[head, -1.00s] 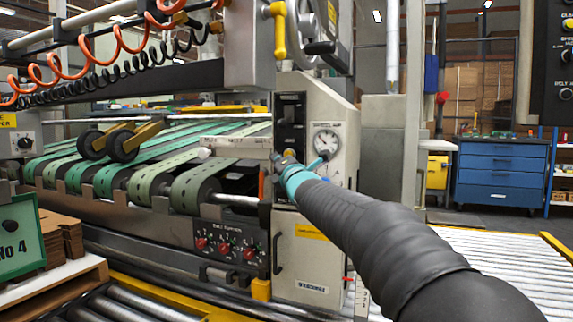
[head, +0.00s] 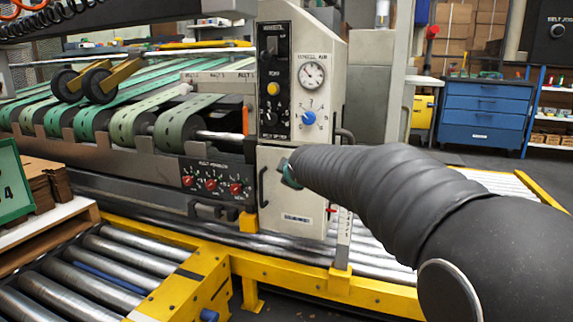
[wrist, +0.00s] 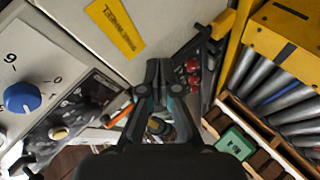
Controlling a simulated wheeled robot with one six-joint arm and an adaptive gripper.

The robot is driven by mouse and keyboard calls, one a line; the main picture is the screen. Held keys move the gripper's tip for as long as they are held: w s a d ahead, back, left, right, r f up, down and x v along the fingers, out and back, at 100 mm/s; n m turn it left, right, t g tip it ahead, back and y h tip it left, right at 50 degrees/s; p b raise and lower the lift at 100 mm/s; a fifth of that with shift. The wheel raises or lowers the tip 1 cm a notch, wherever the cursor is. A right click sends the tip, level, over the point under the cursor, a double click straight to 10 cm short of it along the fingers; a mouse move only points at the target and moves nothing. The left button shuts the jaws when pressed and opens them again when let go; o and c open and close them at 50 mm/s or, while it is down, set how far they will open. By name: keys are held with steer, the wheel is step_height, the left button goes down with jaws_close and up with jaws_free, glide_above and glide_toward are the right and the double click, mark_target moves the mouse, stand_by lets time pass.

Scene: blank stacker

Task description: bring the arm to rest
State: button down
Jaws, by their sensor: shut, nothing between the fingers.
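My arm reaches in from the lower right in the head view, its dark ribbed sleeve ending in a small teal part in front of the machine's lower cabinet door. The machine's control panel (head: 325,105) stands above the arm's end, with a blue knob (head: 308,118), a round gauge (head: 312,75) and a yellow button (head: 273,88). The blue knob also shows at the left in the wrist view (wrist: 22,97).
Red knobs (head: 210,185) sit on a black box left of the cabinet. A yellow-framed roller conveyor (head: 190,285) runs along the front. Green belts (head: 90,115) lie to the left. A pallet with cardboard (head: 45,185) stands far left. A blue drawer cabinet (head: 483,115) is behind.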

steer(key=s+d+f+m+g+h+p, duration=0.1)
steer(key=s+d+f+m+g+p, duration=0.2)
steer(key=s, duration=1)
steer(key=s+d+f+m+g+p, duration=0.2)
steer(key=s+d+m, duration=0.4)
steer(key=s, duration=0.7)
steer(key=s+d+f+m+g+h+p, duration=0.1)
steer(key=s+d+f+m+g+p, duration=0.2)
steer(key=s, duration=1)
steer(key=s+d+r+m+t+p, duration=0.1)
steer(key=s+d+r, duration=0.1)
steer(key=r, duration=0.3)
steer(key=shift+s+d+m+p, duration=0.35)
steer(key=shift+s+d+m, duration=0.05)
steer(key=shift+s, duration=0.25)
